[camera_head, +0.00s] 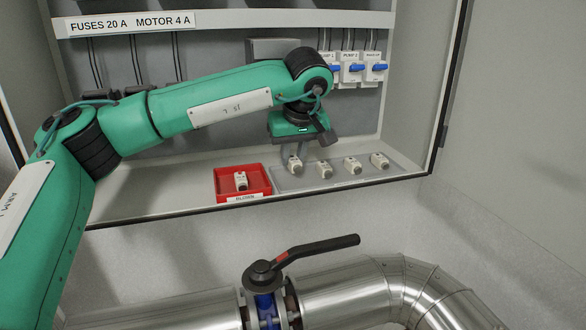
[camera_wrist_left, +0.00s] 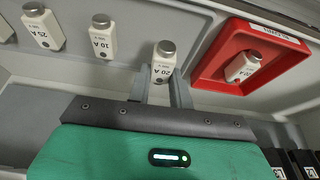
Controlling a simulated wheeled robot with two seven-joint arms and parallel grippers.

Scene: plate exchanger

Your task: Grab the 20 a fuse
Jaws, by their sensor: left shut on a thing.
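The 20 A fuse (camera_wrist_left: 163,68) is white with a grey metal cap, and its "20 A" label faces the left wrist camera. My left gripper (camera_wrist_left: 160,84) is shut on it, with one finger on each side. In the head view the same fuse (camera_head: 295,166) is at the left end of the row on the grey tray (camera_head: 345,182), under my left gripper (camera_head: 296,158). I cannot tell whether it still touches the tray. My right gripper is not in view.
A 10 A fuse (camera_wrist_left: 102,38), a 25 A fuse (camera_wrist_left: 42,28) and another fuse (camera_head: 379,160) stand on the tray. A red tray (camera_head: 228,193) beside it holds one fuse (camera_head: 241,181). Blue-levered holders (camera_head: 351,68) hang behind. A valve handle (camera_head: 315,247) is below the cabinet.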

